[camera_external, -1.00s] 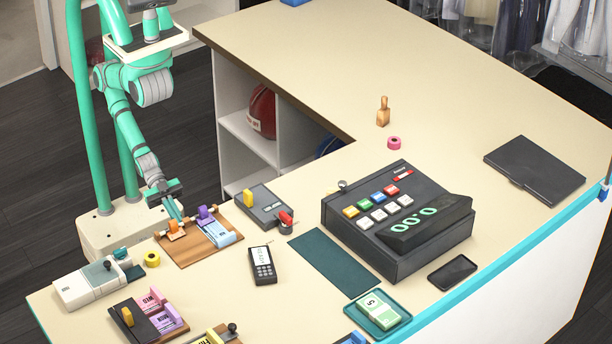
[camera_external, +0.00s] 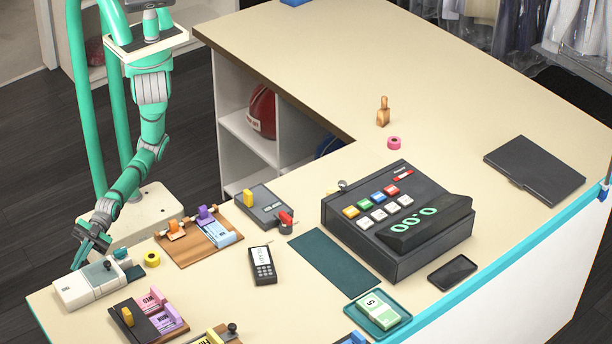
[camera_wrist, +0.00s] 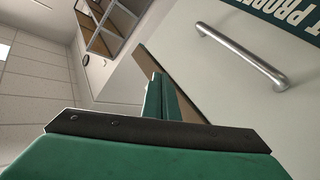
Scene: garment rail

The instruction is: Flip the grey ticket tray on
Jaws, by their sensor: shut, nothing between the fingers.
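The grey ticket tray (camera_external: 268,211) lies on the counter, left of the cash register. It has an upright yellow block (camera_external: 248,198) at its left end and a red-ended lever (camera_external: 286,218) at its right end. My gripper (camera_external: 79,264) is shut and empty, pointing down near the counter's left edge, beside a white device with a dark knob (camera_external: 88,286). It is well to the left of the grey tray. The closed green fingers show in the wrist view (camera_wrist: 157,98), where the tray is out of sight.
A wooden tray (camera_external: 190,255) with orange and purple clips lies between my gripper and the grey tray. The far counter is mostly clear.

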